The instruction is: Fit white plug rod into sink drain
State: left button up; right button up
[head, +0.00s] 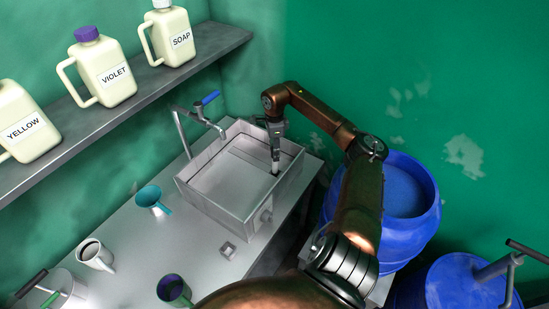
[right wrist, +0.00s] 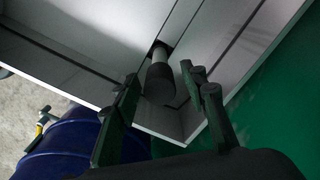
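The grey metal sink (head: 187,187) stands on the counter with a tap at its back. My right gripper (head: 275,152) reaches down inside the sink's right side. In the right wrist view the plug rod (right wrist: 160,80) stands between the two fingers of my right gripper (right wrist: 160,78), with gaps showing on both sides. The rod has a dark near end and a pale shaft. Its far end meets the dark drain opening (right wrist: 156,46); how deep it sits cannot be told. My left gripper is not in view.
A blue-handled tap (head: 205,100) is close behind the sink. Labelled jugs (head: 108,75) stand on a shelf (head: 160,85) at upper left. Cups, including a teal one (head: 149,196), stand on the counter (head: 140,240). Blue drums (head: 425,225) stand at right.

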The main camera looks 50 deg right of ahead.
aim_at(275, 164)
notch_tip(275, 164, up, 8)
jog(key=shift+f+b, duration=0.2)
jog(key=shift+b, duration=0.35)
jog(key=shift+f, duration=0.15)
notch_tip(275, 164, down, 11)
jog(key=shift+d+f+p, duration=0.1)
jog(key=shift+p, duration=1.05)
jog(key=shift+r, duration=0.7)
